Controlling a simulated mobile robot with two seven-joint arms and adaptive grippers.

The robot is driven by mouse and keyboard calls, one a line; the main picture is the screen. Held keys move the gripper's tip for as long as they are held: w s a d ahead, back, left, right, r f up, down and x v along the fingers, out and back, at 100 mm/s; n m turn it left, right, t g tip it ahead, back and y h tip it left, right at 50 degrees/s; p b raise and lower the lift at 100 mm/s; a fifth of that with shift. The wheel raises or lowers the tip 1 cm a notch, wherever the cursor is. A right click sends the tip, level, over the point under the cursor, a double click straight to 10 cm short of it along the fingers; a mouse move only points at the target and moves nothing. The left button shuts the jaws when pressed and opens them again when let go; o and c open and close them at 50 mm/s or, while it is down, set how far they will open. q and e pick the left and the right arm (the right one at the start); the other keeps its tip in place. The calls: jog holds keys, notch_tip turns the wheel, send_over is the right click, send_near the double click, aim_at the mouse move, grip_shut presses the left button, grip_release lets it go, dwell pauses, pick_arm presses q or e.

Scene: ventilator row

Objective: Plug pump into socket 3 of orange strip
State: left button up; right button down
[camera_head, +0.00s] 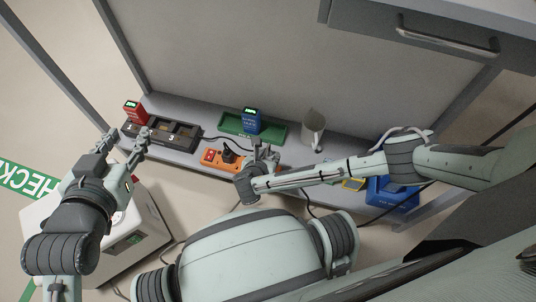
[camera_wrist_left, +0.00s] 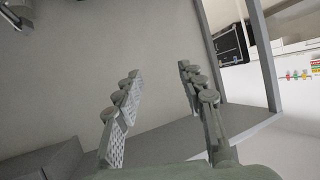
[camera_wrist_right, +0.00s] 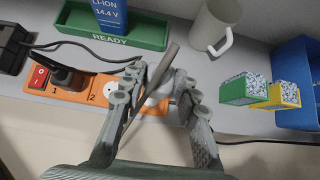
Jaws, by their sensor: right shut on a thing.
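The orange strip (camera_head: 237,162) lies on the shelf. In the right wrist view the orange strip (camera_wrist_right: 62,94) has a red switch (camera_wrist_right: 39,76) and a black plug (camera_wrist_right: 72,76) in socket 1; socket 2 (camera_wrist_right: 106,80) is empty. My right gripper (camera_head: 265,153) is over the strip's right end and hides socket 3. In the right wrist view my right gripper (camera_wrist_right: 158,98) is shut on a pale plug with a thick grey cord (camera_wrist_right: 166,66); whether it is seated cannot be told. My left gripper (camera_head: 126,140) is open and empty, also in the left wrist view (camera_wrist_left: 158,90).
A green tray (camera_head: 235,127) with a blue battery (camera_head: 251,118) and a grey mug (camera_head: 313,124) stand behind the strip. A blue bin (camera_head: 378,196) is right. A white device (camera_head: 150,232) stands front left.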

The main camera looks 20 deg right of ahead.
jog(key=shift+f+b, duration=0.5)
jog(key=shift+f, duration=0.2)
jog(key=shift+f+b, duration=0.35)
jog(key=shift+b, duration=0.3)
jog(key=shift+f+b, duration=0.65)
jog(key=shift+b, duration=0.05)
jog(key=shift+f+b, duration=0.5)
jog(key=shift+b, duration=0.1)
pick_arm(q)
jog(key=s+d+r+t+h, duration=0.1)
jog(key=d+r+t+h, duration=0.1)
jog(key=r+t, duration=0.3)
jog(key=d+r+t+h, duration=0.3)
jog(key=d+r+t, duration=0.1)
jog(key=r, duration=1)
jog(key=shift+s+d+t+h, duration=0.15)
jog(key=shift+s+t+h, duration=0.2)
jog(key=shift+t, duration=0.45)
jog(key=shift+r, duration=0.2)
pick_arm(e)
jog(key=shift+f, duration=0.15)
pick_arm(q)
jog(key=shift+f+b, duration=0.6)
jog(key=shift+f, duration=0.2)
pick_arm(e)
jog(key=shift+f, duration=1.25)
